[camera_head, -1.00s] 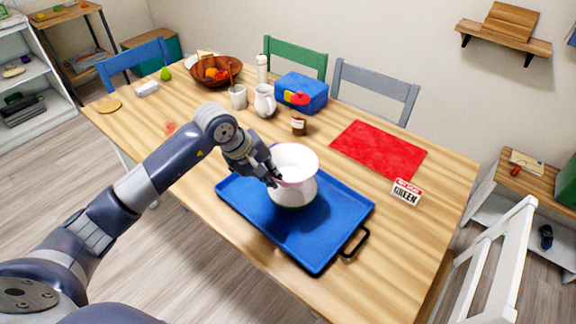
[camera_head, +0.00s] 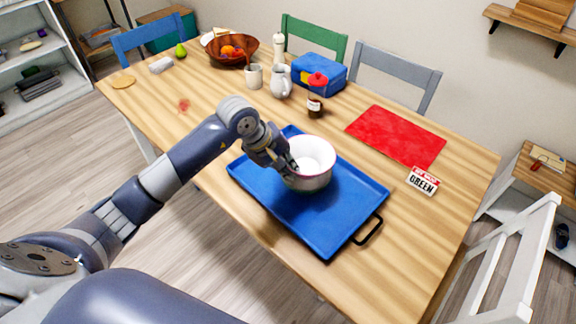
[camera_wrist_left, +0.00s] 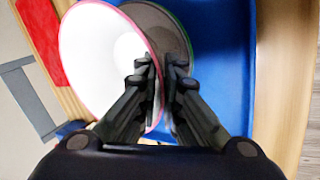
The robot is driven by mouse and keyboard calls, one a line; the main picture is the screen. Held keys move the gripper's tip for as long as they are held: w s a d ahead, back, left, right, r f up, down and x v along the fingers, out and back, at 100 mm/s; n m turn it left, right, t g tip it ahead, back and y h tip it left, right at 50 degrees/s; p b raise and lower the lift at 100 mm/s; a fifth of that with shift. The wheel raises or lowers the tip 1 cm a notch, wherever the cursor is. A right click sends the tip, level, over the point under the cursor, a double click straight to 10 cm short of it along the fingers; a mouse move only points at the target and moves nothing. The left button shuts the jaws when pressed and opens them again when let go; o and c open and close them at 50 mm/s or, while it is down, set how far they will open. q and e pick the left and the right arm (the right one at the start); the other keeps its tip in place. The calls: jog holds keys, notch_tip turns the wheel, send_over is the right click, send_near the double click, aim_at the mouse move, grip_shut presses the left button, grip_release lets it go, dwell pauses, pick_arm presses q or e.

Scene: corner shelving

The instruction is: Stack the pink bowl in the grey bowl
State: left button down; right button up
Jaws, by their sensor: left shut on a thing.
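My left gripper (camera_head: 288,163) is shut on the rim of the pink bowl (camera_head: 313,153), which has a white inside. In the left wrist view the pink-rimmed bowl (camera_wrist_left: 100,55) passes between the fingers (camera_wrist_left: 160,80), one inside it and one outside. The grey bowl (camera_wrist_left: 165,35), with a dark inside and a green rim, shows partly behind it. In the head view the pink bowl sits low and hides most of the grey bowl; I cannot tell whether they touch. Both are over the blue tray (camera_head: 345,205). My right gripper is not in view.
A red mat (camera_head: 395,137) and a sign reading GREEN (camera_head: 423,181) lie right of the tray. A jar (camera_head: 315,106), a white jug (camera_head: 281,82), a mug (camera_head: 254,76), a blue box (camera_head: 320,75) and a fruit bowl (camera_head: 232,52) stand farther back.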

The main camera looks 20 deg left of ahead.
pick_arm(q)
jog(key=shift+f+b, duration=0.35)
jog(key=c, duration=1.8)
grip_release()
jog(key=shift+o, duration=0.2)
jog(key=shift+r, duration=0.15)
jog(key=shift+r+p, duration=0.25)
jog(key=shift+p, duration=0.2)
jog(key=shift+r+p, duration=0.35)
jog(key=shift+p, duration=0.15)
jog(key=b+v, duration=0.1)
jog(key=v, duration=1.1)
jog(key=shift+b, duration=0.4)
